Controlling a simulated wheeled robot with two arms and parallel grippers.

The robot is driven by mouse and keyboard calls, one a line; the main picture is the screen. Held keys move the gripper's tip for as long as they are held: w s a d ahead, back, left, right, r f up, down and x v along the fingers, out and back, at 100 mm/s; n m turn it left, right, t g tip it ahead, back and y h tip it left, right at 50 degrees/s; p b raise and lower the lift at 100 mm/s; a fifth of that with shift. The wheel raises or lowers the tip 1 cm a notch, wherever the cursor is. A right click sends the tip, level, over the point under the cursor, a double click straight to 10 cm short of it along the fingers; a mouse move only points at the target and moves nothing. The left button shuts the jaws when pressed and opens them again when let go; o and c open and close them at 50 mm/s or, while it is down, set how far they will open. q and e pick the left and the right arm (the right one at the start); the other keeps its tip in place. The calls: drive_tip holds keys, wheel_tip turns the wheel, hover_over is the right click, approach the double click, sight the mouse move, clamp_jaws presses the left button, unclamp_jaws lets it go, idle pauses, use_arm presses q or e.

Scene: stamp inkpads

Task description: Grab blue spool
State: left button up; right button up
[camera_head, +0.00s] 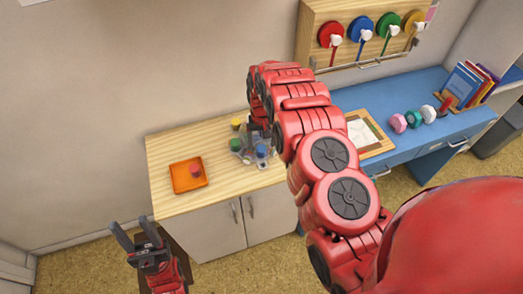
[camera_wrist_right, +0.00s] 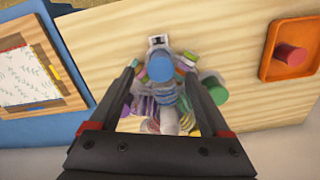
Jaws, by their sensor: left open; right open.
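A small blue cylinder (camera_head: 261,150), which looks like the blue spool, stands in a grey holder on the wooden cabinet top. In the right wrist view its round blue top (camera_wrist_right: 160,68) shows between the fingers. My right gripper (camera_wrist_right: 160,80) is open above it, with one finger to each side and nothing held; I cannot tell whether they touch. In the head view my right arm hides most of that gripper. My left gripper (camera_head: 128,223) is open and empty at the lower left, in front of the cabinet.
Green (camera_head: 235,144) and yellow (camera_head: 236,123) cylinders crowd the holder. An orange tray (camera_head: 177,188) with a red cylinder (camera_head: 195,170) is left of it. A wooden frame (camera_head: 376,151) and dumbbells (camera_head: 414,118) lie on the blue desk. Coloured discs, one blue (camera_head: 360,27), hang above.

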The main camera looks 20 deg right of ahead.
sight(262, 148)
drive_tip(key=shift+f+p, duration=0.65)
drive_tip(key=shift+f, duration=1.05)
drive_tip(key=shift+c, duration=0.2)
clamp_jaws()
drive_tip(key=shift+w+r, duration=0.1)
drive_tip(key=shift+r, duration=0.1)
